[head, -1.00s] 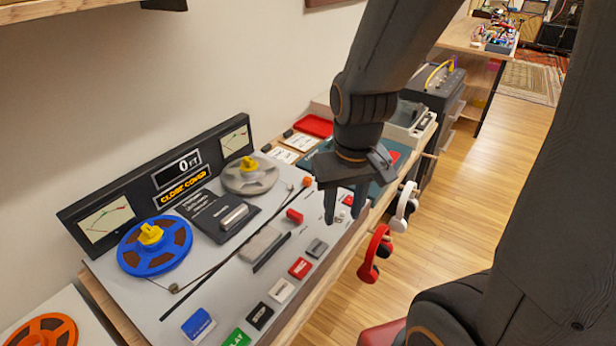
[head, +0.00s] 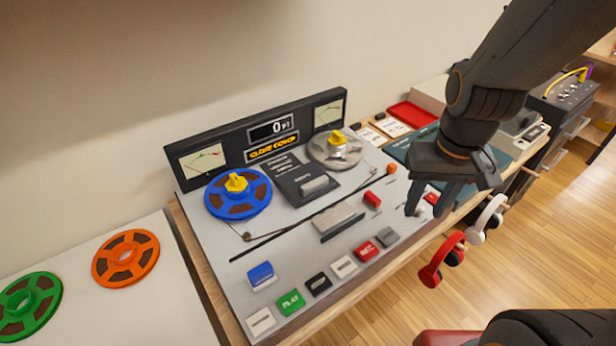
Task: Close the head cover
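The tape deck (head: 225,285) has a grey top and a black back panel whose display (head: 272,147) reads "CLOSE COVER". A dark hinged-looking plate with a grey grip bar (head: 313,186) lies between the blue reel (head: 238,194) and the silver reel (head: 336,150); it appears to be the head cover, raised or laid back. In front of it, a grey block (head: 328,220) sits beside a dark strip. My gripper (head: 425,212) hangs over the deck's right end, fingers down and apart, empty, right of the plate. A small red part (head: 432,198) shows between the fingers.
Buttons, including a green PLAY (head: 291,302) and a blue one (head: 261,275), line the deck's front. Orange (head: 126,257) and green (head: 28,306) reels lie at left. Red headphones (head: 442,260) and white headphones (head: 487,219) hang at the front edge. A red tray (head: 412,114) lies behind.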

